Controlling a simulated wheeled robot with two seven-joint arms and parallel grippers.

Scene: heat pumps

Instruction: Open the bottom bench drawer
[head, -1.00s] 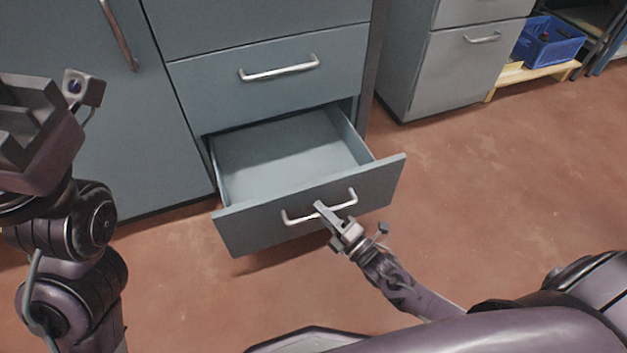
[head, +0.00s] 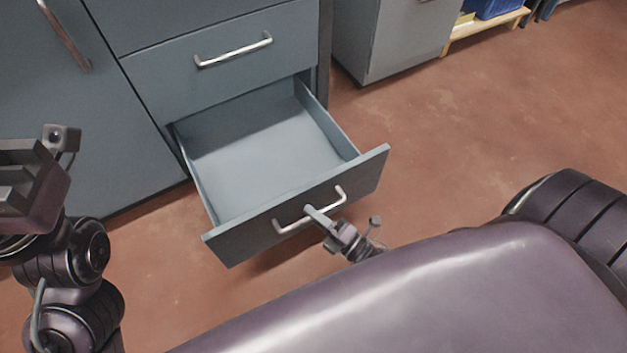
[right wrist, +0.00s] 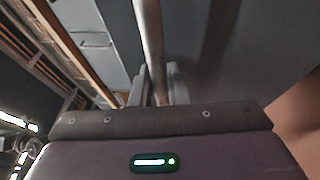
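The bottom bench drawer (head: 360,182) is pulled well out of the grey-blue bench, and its empty interior shows. Its silver handle (head: 292,224) is on the drawer front. My right gripper (head: 312,212) is at the middle of this handle. In the right wrist view the handle bar (right wrist: 150,40) runs between the two close-set fingers of the right gripper (right wrist: 159,85), which are shut on it. My left gripper (head: 25,180) is raised at the left edge, away from the drawer. Its fingers are not clear enough to judge.
A closed drawer (head: 165,90) with its own handle is above the open one. A cupboard door (head: 80,140) is to the left. A second grey cabinet (head: 395,40) and a blue crate (head: 497,8) on a wooden platform are at the back right. Brown floor is clear on the right.

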